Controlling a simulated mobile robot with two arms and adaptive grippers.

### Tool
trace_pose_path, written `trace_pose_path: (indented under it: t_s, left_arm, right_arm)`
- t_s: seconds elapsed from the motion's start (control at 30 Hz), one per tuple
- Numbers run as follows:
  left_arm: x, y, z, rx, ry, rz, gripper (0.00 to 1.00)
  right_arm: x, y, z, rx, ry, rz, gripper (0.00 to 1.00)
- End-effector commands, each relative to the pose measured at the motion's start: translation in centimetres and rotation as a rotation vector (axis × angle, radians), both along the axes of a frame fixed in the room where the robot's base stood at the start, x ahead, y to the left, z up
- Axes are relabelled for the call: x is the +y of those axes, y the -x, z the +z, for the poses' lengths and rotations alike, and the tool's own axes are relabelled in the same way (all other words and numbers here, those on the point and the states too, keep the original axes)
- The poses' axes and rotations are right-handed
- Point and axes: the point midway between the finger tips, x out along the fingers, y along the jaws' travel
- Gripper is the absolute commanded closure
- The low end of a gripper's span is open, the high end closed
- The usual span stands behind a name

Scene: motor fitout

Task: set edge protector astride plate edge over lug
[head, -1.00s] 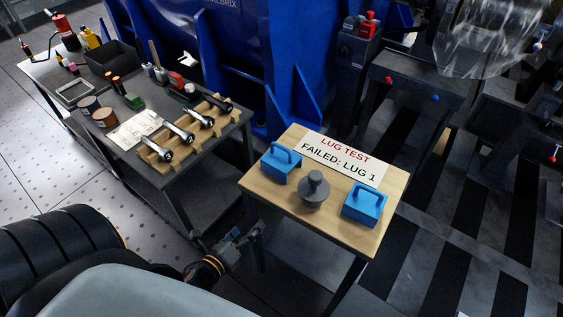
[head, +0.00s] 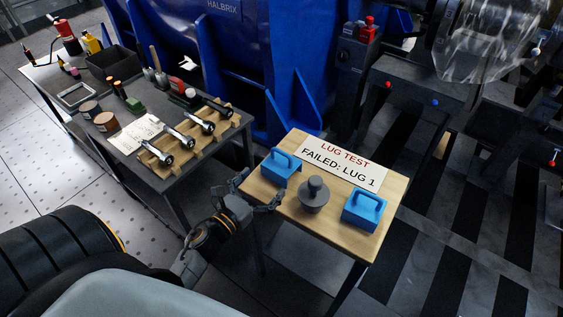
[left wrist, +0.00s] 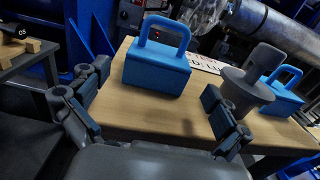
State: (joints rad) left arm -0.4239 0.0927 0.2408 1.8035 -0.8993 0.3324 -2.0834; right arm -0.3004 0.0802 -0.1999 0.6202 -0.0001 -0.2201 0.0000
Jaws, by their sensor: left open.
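Two blue blocks with loop handles, which look like edge protectors, sit on a small wooden table (head: 290,222). The left one (head: 280,170) is at the table's left side and the right one (head: 364,210) at its right side. In the left wrist view the left block (left wrist: 157,70) is ahead between my fingers, and the right block (left wrist: 282,92) is partly behind a grey knob. My left gripper (head: 260,192) is open and empty at the table's left edge, short of the left block; its spread fingers also show in the left wrist view (left wrist: 158,103). I cannot single out the plate edge or lug. My right gripper is not in view.
The grey knobbed piece (head: 314,196) stands between the blocks. A sign (head: 345,160) reading "LUG TEST FAILED: LUG 1" lies behind them. A large blue machine (head: 240,50) stands behind.

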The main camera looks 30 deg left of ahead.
Motion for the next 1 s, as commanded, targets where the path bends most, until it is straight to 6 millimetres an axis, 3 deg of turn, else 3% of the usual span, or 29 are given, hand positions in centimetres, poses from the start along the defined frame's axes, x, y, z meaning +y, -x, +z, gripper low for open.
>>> trace_pose_path:
  t_s: [0.3, 0.6, 0.87, 1.0]
  left_arm:
    - [-0.4, -4.6, 0.1, -0.001, 0.002, 0.000, 0.00]
    - [-0.4, -5.1, 0.0, 0.000, 0.001, 0.000, 0.00]
    - [-0.4, -5.1, 0.0, 0.000, 0.001, 0.000, 0.50]
    - [-0.4, -5.1, 0.0, -0.001, 0.002, 0.000, 0.56]
  right_arm:
    - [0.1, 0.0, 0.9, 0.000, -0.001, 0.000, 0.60]
    - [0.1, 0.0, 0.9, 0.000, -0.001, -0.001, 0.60]
    - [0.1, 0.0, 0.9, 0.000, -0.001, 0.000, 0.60]
    - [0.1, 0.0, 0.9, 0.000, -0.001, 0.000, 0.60]
